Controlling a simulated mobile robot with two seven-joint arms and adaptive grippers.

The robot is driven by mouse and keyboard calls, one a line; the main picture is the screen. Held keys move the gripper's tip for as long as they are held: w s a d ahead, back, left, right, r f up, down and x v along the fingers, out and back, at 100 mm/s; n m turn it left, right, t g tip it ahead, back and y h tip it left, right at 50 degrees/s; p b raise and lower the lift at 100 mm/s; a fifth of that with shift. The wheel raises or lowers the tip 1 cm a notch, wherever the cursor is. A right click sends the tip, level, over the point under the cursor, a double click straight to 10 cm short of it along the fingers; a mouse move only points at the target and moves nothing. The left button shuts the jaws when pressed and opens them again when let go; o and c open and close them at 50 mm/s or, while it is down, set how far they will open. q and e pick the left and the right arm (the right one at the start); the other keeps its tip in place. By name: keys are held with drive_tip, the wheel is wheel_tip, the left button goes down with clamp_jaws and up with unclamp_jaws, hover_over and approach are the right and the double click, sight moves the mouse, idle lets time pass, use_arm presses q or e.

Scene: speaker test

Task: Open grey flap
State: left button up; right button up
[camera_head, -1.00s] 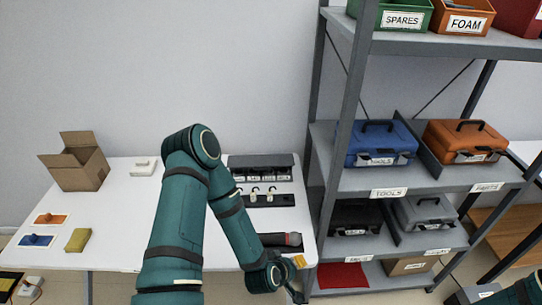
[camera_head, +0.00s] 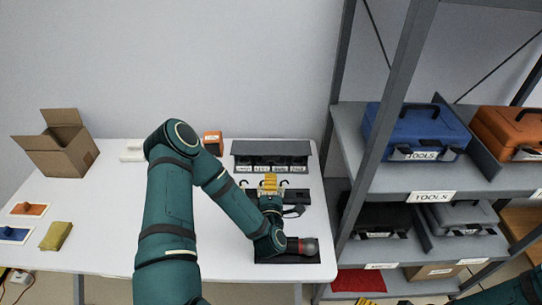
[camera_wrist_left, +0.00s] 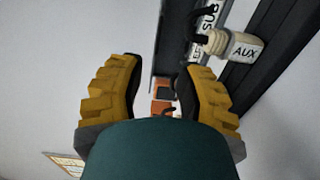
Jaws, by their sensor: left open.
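The grey flap (camera_head: 272,148) is the long top of a dark labelled unit at the back right of the white table. Labels (camera_head: 262,169) show in a row beneath its front edge. My left gripper (camera_head: 270,184) is open and empty, its yellow fingers over the dark plug strip in front of the flap, apart from the flap. In the left wrist view my left gripper (camera_wrist_left: 158,82) has its fingers spread wide. A white plug marked AUX (camera_wrist_left: 243,48) shows beyond the right finger. I cannot clearly make out the flap there. My right gripper is out of view.
A dark base with a grey, red-banded knob (camera_head: 309,247) lies at the table's front right. An orange box (camera_head: 212,143) stands left of the flap unit. A shelf post (camera_head: 344,125) rises close on the right. A cardboard box (camera_head: 60,143) stands far left.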

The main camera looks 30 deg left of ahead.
sight(271, 154)
use_arm(q)
drive_tip(key=b+x, duration=0.1)
drive_tip(key=x, duration=1.2)
drive_tip(key=shift+w+r, duration=0.1)
drive_tip(key=shift+w, duration=0.05)
clamp_jaws()
